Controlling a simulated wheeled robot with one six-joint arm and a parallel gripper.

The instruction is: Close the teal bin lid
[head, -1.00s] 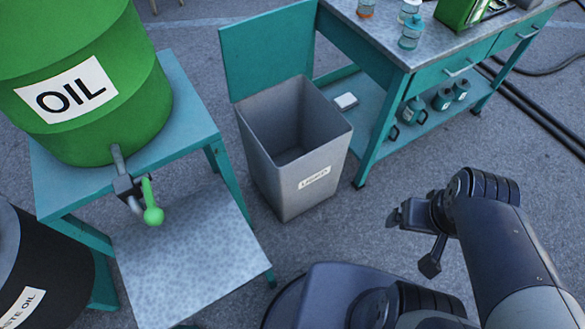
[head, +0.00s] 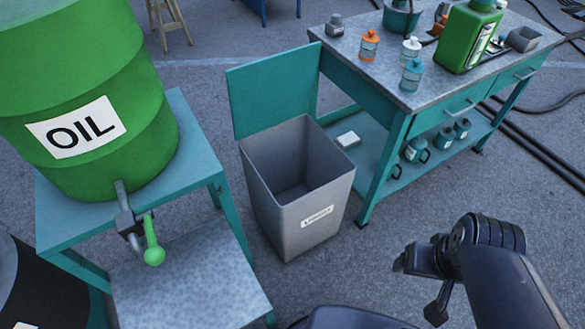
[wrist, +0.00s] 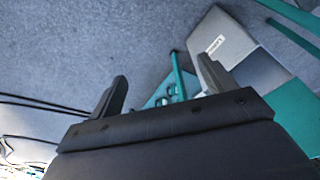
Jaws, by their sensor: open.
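The teal bin lid (head: 274,92) stands upright, hinged at the back edge of the grey bin, so the bin is open. The grey bin (head: 309,235) stands on the floor with a small white label on its front and looks empty inside. In the wrist view the bin (wrist: 222,40) shows at the upper right, and part of the teal lid (wrist: 297,112) shows at the right edge. My gripper (head: 418,284) is at the lower right in the head view, apart from the bin and lid. Its fingers are spread and empty in the wrist view (wrist: 162,88).
A green oil drum (head: 90,165) with a tap sits on a teal stand (head: 205,160) left of the bin. A teal workbench (head: 440,105) with bottles and a green can (head: 465,40) stands at the right. Open floor (head: 390,245) lies between bin and gripper.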

